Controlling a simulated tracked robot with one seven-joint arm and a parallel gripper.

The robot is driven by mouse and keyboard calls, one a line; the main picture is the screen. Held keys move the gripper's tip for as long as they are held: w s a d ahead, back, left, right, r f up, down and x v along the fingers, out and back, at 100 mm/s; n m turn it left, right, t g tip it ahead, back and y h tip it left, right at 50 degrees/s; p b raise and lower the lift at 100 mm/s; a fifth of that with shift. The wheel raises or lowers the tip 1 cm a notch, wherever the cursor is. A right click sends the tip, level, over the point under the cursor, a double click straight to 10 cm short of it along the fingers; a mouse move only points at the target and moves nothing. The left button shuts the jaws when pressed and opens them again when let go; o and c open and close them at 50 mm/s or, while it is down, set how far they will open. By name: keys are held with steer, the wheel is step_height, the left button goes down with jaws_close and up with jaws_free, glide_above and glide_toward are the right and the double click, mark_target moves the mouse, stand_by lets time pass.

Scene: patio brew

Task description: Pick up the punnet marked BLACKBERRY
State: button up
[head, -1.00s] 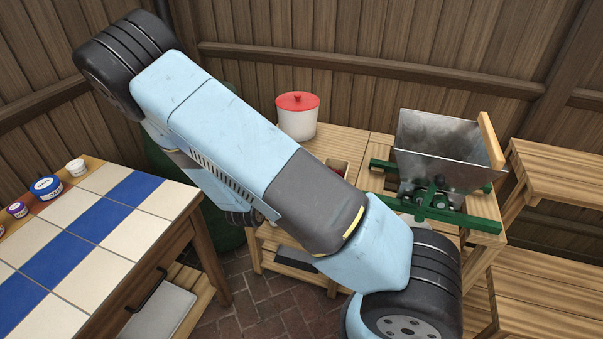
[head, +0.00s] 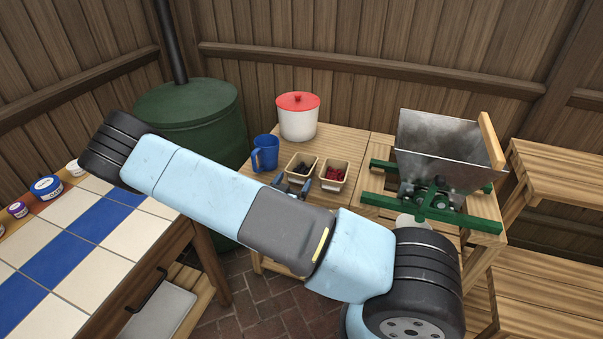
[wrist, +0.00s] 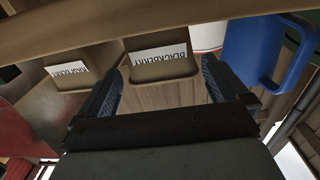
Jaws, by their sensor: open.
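The BLACKBERRY punnet (head: 290,174) is a small tan tub of dark berries on the wooden table. Its white label shows upside down in the wrist view, where the punnet (wrist: 160,70) lies ahead, framed by the two fingertips. My gripper (head: 294,187) is open and empty, just on the near side of this punnet in the head view. Its two dark blue-grey fingers (wrist: 162,80) stand apart in the wrist view. I cannot tell whether the tips reach past the punnet's near wall. The arm hides some of the table in front.
The RASPBERRY punnet (head: 333,187), with red berries, stands close on the right. A blue jug (head: 265,154) stands close on the left. Behind is a white pot (head: 297,122) with a red lid. A metal hopper on a green frame (head: 432,205) is further right.

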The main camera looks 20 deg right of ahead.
mark_target(300, 170)
steer(key=shift+x, duration=3.6)
steer(key=shift+a, duration=0.1)
steer(key=c, duration=0.8)
